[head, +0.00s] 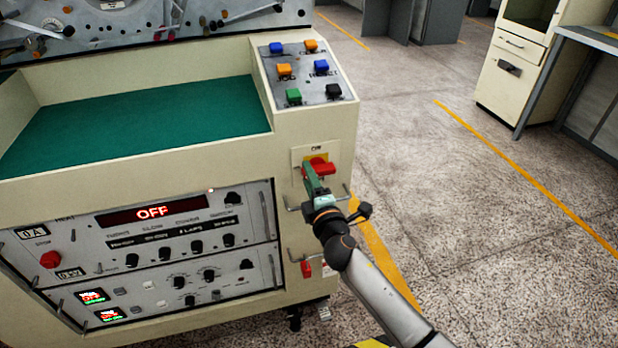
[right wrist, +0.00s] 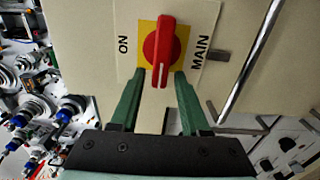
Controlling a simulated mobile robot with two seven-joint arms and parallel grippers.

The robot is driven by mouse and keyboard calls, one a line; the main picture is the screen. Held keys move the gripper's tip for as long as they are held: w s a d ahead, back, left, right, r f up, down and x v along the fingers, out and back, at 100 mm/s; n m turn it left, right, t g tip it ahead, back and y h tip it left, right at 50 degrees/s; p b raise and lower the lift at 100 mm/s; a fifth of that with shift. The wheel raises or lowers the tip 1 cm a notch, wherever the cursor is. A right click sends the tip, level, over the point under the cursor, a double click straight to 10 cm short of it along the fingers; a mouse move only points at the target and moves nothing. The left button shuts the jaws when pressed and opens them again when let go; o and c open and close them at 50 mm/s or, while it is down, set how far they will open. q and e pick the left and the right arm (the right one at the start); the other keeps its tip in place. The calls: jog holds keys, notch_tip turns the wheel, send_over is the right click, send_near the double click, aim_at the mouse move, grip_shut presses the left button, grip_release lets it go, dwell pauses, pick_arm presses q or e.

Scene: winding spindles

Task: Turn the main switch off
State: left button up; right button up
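The main switch is a red rotary handle (right wrist: 163,50) on a yellow square with a white label plate (right wrist: 205,22) reading ON and MAIN. In the right wrist view the handle stands nearly upright, parallel to the fingers. In the head view the red switch (head: 322,168) is on the cabinet's front right, partly covered by my gripper. My right gripper (right wrist: 160,75) has its green fingers apart, one on each side of the handle's near end, with small gaps visible. It also shows at the switch in the head view (head: 312,175). My left gripper is not in view.
A control box (head: 305,72) with coloured buttons sits above the switch. A metal bar handle (right wrist: 250,60) runs beside the label plate. The lit display (head: 152,212) on the front panel reads OFF. A second red part (head: 306,268) is lower on the cabinet.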

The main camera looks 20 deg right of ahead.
jog(key=shift+o, duration=0.3)
jog(key=shift+s, duration=0.1)
jog(key=s, duration=1.2)
jog(key=shift+s+d+p, duration=0.15)
jog(key=shift+d+p, duration=0.05)
jog(key=shift+p, duration=0.1)
